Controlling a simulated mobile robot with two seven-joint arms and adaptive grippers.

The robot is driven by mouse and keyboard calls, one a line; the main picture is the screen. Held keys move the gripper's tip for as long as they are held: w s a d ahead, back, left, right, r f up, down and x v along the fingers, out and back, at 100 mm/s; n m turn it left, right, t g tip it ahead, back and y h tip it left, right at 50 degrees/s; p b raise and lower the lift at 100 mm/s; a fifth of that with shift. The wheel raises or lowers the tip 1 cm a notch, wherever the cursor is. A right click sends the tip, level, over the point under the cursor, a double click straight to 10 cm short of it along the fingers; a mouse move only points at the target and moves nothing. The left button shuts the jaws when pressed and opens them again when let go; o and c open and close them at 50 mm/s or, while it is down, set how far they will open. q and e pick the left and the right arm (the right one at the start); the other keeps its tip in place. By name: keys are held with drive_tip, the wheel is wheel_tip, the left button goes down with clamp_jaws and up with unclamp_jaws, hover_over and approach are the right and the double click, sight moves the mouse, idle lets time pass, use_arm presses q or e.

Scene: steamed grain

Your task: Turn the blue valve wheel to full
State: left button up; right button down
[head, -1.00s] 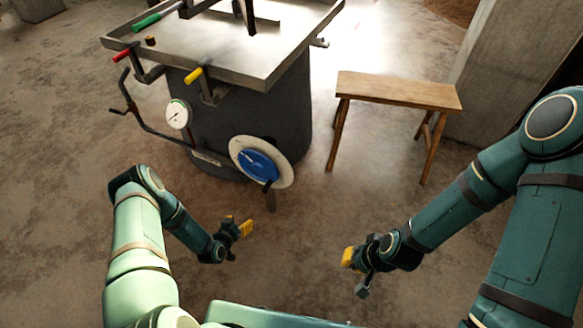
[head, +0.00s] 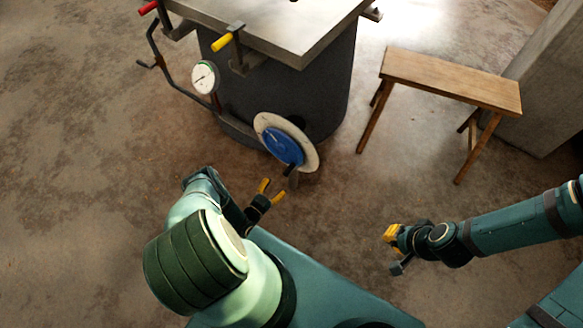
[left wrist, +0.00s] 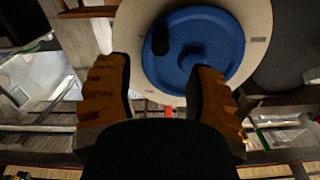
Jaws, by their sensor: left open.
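The blue valve wheel (head: 283,147) sits on a round pale plate (head: 308,158) low on the front of the dark drum. It also shows in the left wrist view (left wrist: 200,45), straight ahead, with a dark oval spot on its upper left. My left gripper (head: 273,187) is open and just below and in front of the wheel, apart from it as far as I can see. In the left wrist view its yellow fingers (left wrist: 158,95) frame the wheel's lower part. My right gripper (head: 389,245) hangs to the right, away from the wheel; its finger gap is unclear.
The dark drum (head: 335,80) carries a metal tabletop (head: 290,35) with a yellow-handled clamp (head: 222,42). A white dial gauge (head: 204,78) and a bent crank rod (head: 165,75) are on its left. A wooden bench (head: 450,78) stands right. The floor between is clear.

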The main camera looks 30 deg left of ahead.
sight(294, 164)
use_arm(q)
drive_tip(key=w, duration=0.3)
drive_tip(key=w+b, duration=0.1)
drive_tip(key=w, duration=0.6)
drive_tip(key=shift+w+d+b, duration=0.2)
drive_tip(key=shift+d+b, duration=0.1)
drive_tip(key=shift+d, duration=0.1)
drive_tip(key=shift+c, duration=0.4)
clamp_jaws()
